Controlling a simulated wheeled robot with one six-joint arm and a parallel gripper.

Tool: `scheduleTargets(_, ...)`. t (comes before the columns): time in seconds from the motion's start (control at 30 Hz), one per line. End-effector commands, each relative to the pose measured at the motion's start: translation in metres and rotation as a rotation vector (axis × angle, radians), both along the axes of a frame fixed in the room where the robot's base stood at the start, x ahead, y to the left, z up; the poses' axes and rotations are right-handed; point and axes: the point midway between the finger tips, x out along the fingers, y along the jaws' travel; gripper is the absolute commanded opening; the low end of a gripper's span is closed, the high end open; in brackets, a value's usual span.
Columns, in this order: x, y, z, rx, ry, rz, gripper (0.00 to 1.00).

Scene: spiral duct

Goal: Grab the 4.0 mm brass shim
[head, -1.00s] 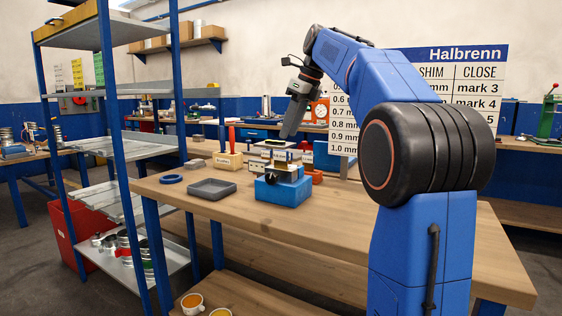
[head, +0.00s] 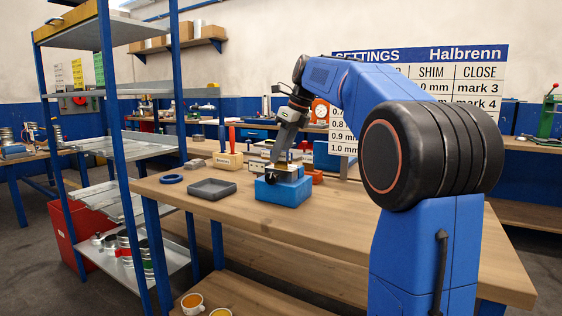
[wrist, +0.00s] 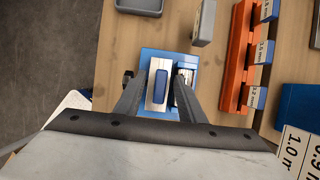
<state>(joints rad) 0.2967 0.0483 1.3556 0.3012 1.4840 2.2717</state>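A brass shim marked 4.0 mm cannot be made out in either view. My gripper (wrist: 158,82) points down over a blue block (wrist: 151,53), which also shows on the bench in the head view (head: 283,190). Its two fingers stand apart, on either side of a silver piece with a blue middle (wrist: 159,83) on the block. The fingers look apart from that piece, so the gripper seems open. In the head view my gripper (head: 280,162) is low at the block's top, and a small brownish patch there is too small to identify.
An orange rack (wrist: 239,55) with labelled blue-edged pieces stands right of the block in the wrist view. A grey tray (head: 212,194) and a blue ring (head: 171,179) lie left on the bench. A wooden holder (head: 228,161) stands behind. The bench's front right is clear.

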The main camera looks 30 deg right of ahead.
Motion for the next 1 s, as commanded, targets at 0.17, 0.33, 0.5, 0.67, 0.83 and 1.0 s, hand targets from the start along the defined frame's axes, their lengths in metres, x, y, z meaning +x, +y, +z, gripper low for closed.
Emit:
scheduleTargets(0.17, 0.000, 0.000, 0.000, 0.000, 0.000, 0.000, 0.12)
scheduleTargets(0.33, 0.000, 0.000, 0.000, 0.000, 0.000, 0.000, 0.00)
scheduleTargets(0.5, 0.000, 0.000, 0.001, 0.000, 0.000, 0.000, 0.00)
scheduleTargets(0.67, 0.001, 0.000, 0.010, -0.001, -0.002, 0.001, 0.00)
scheduleTargets(0.83, 0.001, -0.001, 0.039, -0.001, -0.003, 0.000, 0.00)
scheduleTargets(1.0, 0.001, -0.001, 0.069, -0.001, -0.003, 0.000, 0.00)
